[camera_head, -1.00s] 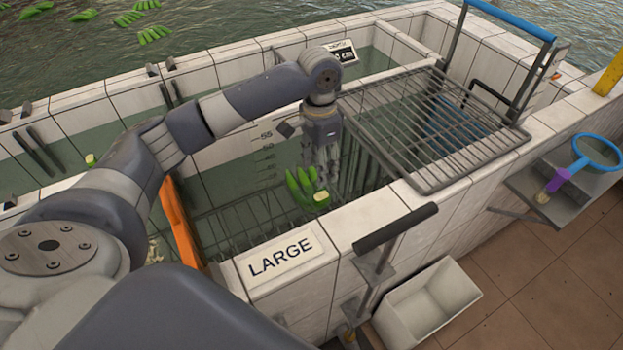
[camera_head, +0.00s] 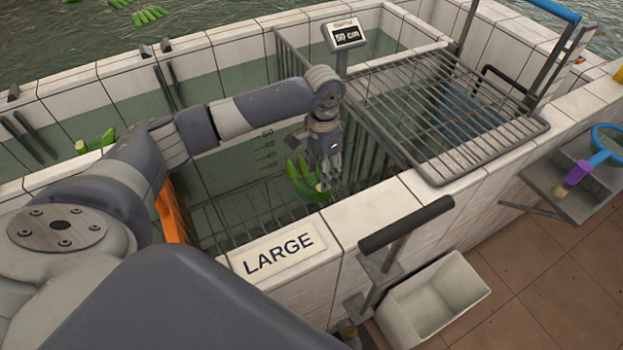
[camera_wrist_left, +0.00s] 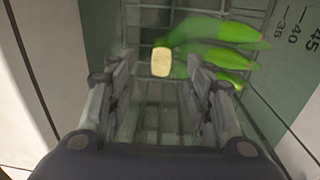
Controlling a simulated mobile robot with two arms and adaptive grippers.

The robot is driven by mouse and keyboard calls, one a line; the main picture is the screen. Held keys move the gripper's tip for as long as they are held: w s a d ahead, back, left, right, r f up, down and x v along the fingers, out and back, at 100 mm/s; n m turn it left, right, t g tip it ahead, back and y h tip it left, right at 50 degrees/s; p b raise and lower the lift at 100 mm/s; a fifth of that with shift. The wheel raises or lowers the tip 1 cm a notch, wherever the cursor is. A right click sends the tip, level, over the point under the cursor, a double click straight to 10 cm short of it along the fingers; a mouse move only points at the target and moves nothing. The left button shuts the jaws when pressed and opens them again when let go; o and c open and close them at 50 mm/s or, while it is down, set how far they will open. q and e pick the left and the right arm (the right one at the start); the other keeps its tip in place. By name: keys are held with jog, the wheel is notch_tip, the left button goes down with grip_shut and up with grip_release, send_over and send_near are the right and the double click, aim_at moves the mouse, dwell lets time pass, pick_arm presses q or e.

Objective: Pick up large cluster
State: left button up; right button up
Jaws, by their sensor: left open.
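A green banana cluster (camera_head: 305,181) with a pale cut stem end is in the water-filled tiled compartment behind the LARGE sign (camera_head: 279,255). My left gripper (camera_head: 330,184) points down just to the right of the cluster. In the left wrist view, the cluster (camera_wrist_left: 222,58) lies ahead of the fingertips, with its pale stem end between and beyond them. The left gripper (camera_wrist_left: 160,85) is open and nothing is between its fingers. The cluster's underside is hidden. My right gripper is not in view.
A metal rack (camera_head: 450,115) covers the right part of the basin. A display (camera_head: 346,35) reading 50 cm stands behind. An orange panel (camera_head: 172,212) borders the compartment's left side. A white bin (camera_head: 432,297) is outside the front wall. More green clusters (camera_head: 140,15) float beyond.

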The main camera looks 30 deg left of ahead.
aim_at(309, 176)
pick_arm(q)
jog(key=shift+w+f+p, duration=0.1)
jog(key=shift+f+p, duration=0.25)
jog(key=shift+f, duration=2.05)
grip_shut()
jog(key=shift+r, duration=0.15)
